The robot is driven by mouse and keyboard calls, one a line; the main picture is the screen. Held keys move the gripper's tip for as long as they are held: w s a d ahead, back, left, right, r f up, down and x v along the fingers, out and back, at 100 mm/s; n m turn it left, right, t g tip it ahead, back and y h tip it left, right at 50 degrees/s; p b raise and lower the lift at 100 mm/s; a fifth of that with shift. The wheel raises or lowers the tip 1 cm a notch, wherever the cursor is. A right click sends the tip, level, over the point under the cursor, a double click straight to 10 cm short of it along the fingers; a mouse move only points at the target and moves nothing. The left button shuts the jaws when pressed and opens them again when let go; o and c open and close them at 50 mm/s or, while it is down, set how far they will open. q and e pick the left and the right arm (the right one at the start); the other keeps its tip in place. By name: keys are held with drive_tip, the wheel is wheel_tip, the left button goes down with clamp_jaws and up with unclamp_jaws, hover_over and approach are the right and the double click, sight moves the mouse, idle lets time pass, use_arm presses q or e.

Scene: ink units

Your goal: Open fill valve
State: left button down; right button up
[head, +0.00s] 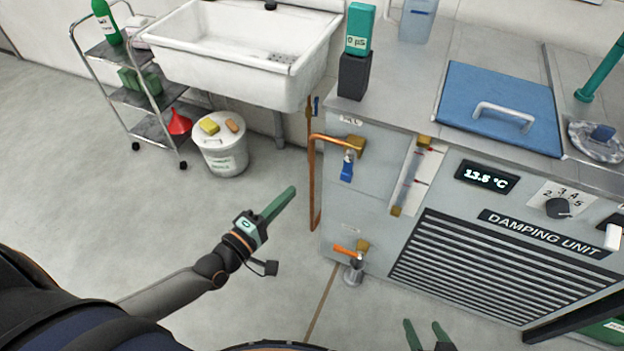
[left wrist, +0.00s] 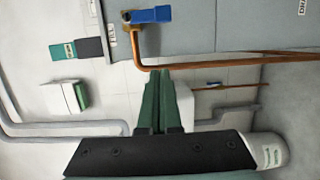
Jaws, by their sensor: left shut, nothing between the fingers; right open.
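The fill valve (head: 354,146) is a brass fitting at the end of a copper pipe, on the front left of the grey damping unit. A small label, apparently "FILL", is above it. Its blue lever (head: 347,170) hangs downward. In the left wrist view the blue lever (left wrist: 151,14) lies near the top, beyond the fingertips. My left gripper (head: 292,190) is shut and empty, left of the lever and apart from it. Its green fingers (left wrist: 158,80) are together in the left wrist view. My right gripper (head: 423,325) is open at the bottom edge, in front of the vent grille.
A copper pipe (head: 313,185) runs down between my left gripper and the unit. A lower valve with an orange lever (head: 345,251) sits above a floor drain. A sink (head: 245,50), a white bucket (head: 222,155) and a trolley (head: 140,95) stand behind left. The left floor is clear.

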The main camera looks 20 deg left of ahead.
use_arm(q)
drive_tip(key=w+d, duration=0.7)
drive_tip(key=w, duration=0.2)
idle(0.5)
drive_tip(key=shift+d+f+n+b, duration=0.1)
drive_tip(key=shift+n+b, duration=0.2)
drive_tip(key=shift+b, duration=0.25)
drive_tip(key=shift+d+f+n+b, duration=0.1)
drive_tip(key=shift+d+n+b, duration=0.05)
drive_tip(key=shift+n+b, duration=0.2)
